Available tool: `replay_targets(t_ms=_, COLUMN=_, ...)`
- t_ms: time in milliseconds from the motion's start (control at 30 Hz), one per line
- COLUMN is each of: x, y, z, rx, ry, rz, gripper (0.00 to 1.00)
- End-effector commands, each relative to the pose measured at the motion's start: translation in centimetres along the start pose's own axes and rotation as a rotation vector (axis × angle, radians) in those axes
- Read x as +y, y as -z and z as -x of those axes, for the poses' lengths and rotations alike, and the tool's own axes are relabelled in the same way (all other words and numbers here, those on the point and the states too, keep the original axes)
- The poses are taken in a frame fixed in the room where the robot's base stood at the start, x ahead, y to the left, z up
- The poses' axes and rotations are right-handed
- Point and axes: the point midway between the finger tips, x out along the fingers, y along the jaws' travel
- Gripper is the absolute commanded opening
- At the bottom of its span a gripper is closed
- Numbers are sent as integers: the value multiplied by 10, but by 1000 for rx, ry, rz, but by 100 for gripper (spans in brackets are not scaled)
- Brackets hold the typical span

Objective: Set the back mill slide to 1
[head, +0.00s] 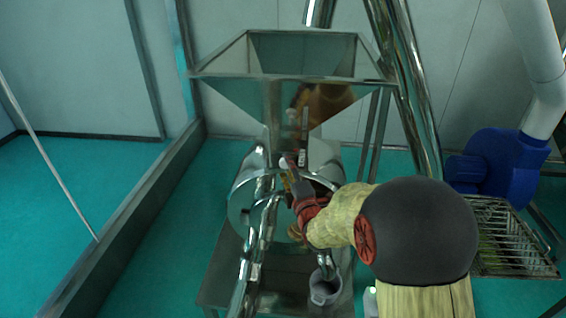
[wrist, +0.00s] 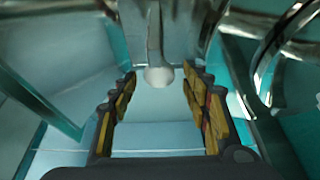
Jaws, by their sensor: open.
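The steel mill (head: 246,190) stands under a large square hopper (head: 230,90) in the head view. A pale rounded knob (head: 286,161) shows at the mill's front, just beyond my gripper. In the wrist view the knob (wrist: 158,77) sits on the end of a thin stem (wrist: 155,35), between my two fingers and near their tips. My gripper (wrist: 158,85) is open, with a finger on either side of the knob and visible space to each. In the head view my gripper (head: 290,175) is at the mill's front below the hopper. I cannot read any slide markings.
Curved steel pipes (head: 243,270) run down in front of the mill. A tall steel pipe (head: 410,90) rises to the right of the hopper. A blue blower (head: 497,165) and a metal grate (head: 505,240) stand at the right.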

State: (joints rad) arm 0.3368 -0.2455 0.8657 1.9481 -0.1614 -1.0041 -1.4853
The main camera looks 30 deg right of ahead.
Motion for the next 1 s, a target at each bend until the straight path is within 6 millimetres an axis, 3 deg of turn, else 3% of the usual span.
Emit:
replay_targets(t_ms=233, x=0, y=0, z=-26, rx=0, ry=1, rz=-1, gripper=48)
replay_targets(t_ms=600, x=0, y=0, z=-31, rx=-1, ry=1, rz=-2, gripper=48)
replay_targets(t_ms=1000, x=0, y=0, z=-31, rx=-1, ry=1, rz=-2, gripper=25)
